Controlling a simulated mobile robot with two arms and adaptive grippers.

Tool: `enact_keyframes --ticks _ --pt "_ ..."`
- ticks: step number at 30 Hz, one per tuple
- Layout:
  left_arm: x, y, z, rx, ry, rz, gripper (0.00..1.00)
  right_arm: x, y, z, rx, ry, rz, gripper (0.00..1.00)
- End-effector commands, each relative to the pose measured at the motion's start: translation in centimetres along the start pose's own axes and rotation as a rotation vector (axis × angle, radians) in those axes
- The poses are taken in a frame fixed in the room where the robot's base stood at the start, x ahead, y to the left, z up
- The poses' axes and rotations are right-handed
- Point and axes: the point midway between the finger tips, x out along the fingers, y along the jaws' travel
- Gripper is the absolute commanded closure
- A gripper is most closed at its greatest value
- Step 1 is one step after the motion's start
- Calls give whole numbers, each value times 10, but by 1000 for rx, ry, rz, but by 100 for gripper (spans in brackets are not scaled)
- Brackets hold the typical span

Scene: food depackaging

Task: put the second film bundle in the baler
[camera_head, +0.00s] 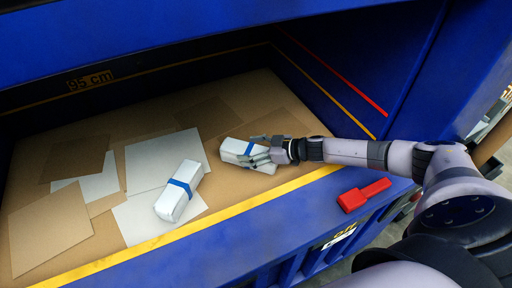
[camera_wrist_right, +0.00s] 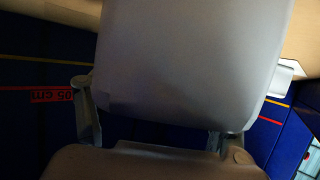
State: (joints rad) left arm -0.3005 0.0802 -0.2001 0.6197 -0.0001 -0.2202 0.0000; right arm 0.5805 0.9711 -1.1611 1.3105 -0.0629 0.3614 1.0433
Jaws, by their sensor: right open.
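One white film bundle (camera_head: 232,147) with a blue strap lies in the baler (camera_head: 200,258), on the cardboard-covered floor. My right gripper (camera_head: 256,149) is at this bundle's right end, its fingers open around that end and partly covering it. In the right wrist view a large pale surface, which looks like the bundle (camera_wrist_right: 190,60), fills the middle close to the camera. Whether the fingers touch it cannot be told. The other white film bundle (camera_head: 181,190) with a blue strap lies nearer the front edge, to the left, apart from the gripper. My left gripper is not in view.
Brown cardboard and white sheets (camera_head: 165,158) lie flat on the chamber floor. A yellow-edged blue sill runs along the front, with a red handle-like part (camera_head: 362,195) on it below my right arm. Blue walls close the back and right; the top edge hangs overhead.

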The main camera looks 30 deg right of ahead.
Motion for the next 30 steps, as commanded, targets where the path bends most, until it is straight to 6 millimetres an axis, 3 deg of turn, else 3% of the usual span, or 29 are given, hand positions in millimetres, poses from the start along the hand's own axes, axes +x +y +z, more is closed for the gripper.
enact_keyframes --ticks 5,18,24,30 --pt "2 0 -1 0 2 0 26 -19 1 1 0 -2 2 26" --pt "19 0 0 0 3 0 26 -105 0 2 0 -4 1 26" --pt "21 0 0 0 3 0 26 -119 0 -1 0 0 -1 26" --pt "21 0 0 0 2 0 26 -121 0 -2 -2 1 -1 26"
